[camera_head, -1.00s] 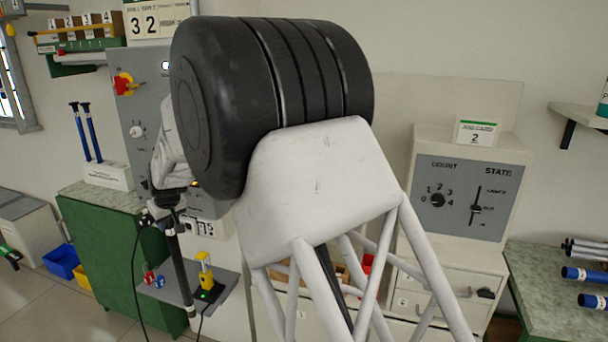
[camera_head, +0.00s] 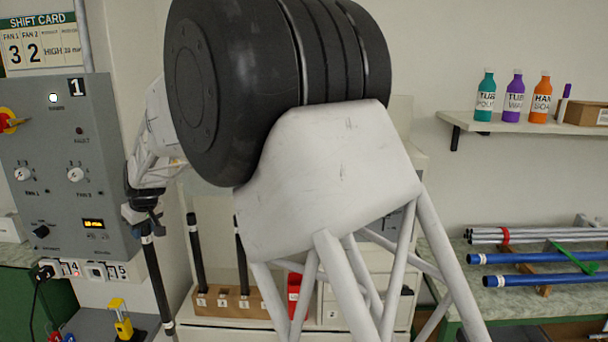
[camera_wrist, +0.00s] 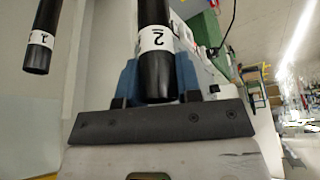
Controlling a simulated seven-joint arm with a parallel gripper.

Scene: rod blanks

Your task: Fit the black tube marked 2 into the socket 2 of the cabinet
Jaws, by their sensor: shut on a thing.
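My gripper (camera_head: 146,212) is at the left of the head view, shut on a black tube (camera_head: 158,285) with white bands. The tube hangs down, slightly tilted. In the wrist view my gripper's blue fingers (camera_wrist: 156,85) clasp this tube (camera_wrist: 154,20), and its white band reads 2. The white cabinet (camera_head: 215,336) is behind my arm, to the right of the held tube, and largely hidden. A wooden block (camera_head: 230,291) with numbered labels stands on it, holding two upright black tubes (camera_head: 196,258) (camera_head: 241,265). I cannot make out socket 2.
A grey control panel (camera_head: 55,205) marked 1 is at the left, above a shelf with a yellow fixture (camera_head: 121,322). A red container (camera_head: 294,287) is beside the wooden block. At the right, blue tubes (camera_head: 545,279) lie on a bench below a shelf of bottles (camera_head: 486,95).

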